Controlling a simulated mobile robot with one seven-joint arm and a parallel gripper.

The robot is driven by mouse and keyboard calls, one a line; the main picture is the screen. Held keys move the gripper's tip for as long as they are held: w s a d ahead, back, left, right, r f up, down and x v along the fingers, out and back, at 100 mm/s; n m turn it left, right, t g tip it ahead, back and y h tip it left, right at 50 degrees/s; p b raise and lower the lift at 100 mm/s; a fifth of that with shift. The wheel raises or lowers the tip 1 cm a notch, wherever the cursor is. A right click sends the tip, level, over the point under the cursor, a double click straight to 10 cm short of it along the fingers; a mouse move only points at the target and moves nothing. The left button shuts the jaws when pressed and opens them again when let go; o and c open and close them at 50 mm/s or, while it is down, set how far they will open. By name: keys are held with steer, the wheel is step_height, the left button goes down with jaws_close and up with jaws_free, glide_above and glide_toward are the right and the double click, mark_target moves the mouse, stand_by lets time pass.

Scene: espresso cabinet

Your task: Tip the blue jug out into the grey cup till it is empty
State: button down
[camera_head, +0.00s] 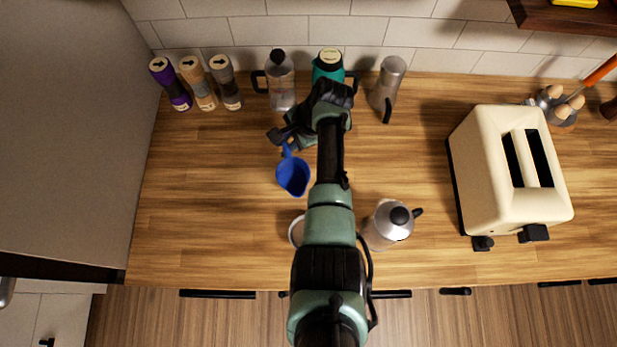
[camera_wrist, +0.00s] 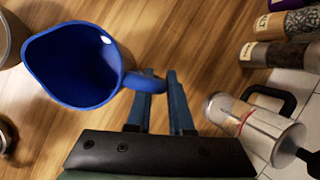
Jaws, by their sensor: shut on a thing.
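The blue jug (camera_head: 293,177) is left of my arm in the head view, with its open top showing. In the wrist view the blue jug (camera_wrist: 75,65) fills the upper left, its handle at my fingers. My gripper (camera_wrist: 160,82) is shut on that handle; it also shows in the head view (camera_head: 287,146). I cannot tell what is inside the jug or how much it tilts. A pale round cup rim (camera_head: 296,231), likely the grey cup, is nearer the counter's front edge and apart from the jug. My arm hides much of it.
A metal pot (camera_head: 388,224) stands right of my arm, with a cream toaster (camera_head: 513,170) farther right. The left counter is clear.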

steer(key=shift+w+a+f+g+h+b, duration=0.15)
steer(key=shift+w+f+g+b, duration=0.45)
steer(key=shift+b, duration=1.35)
steer(key=shift+w+a+f+g+h+b, duration=0.15)
steer(key=shift+w+f+g+b, duration=0.45)
steer(key=shift+b, duration=1.3)
steer(key=shift+s+f+b, duration=0.15)
steer(key=shift+f+b, duration=0.05)
steer(key=shift+b, duration=0.45)
steer(key=shift+m+b, duration=0.3)
steer(key=shift+d+r, duration=0.1)
steer(key=shift+r, duration=0.05)
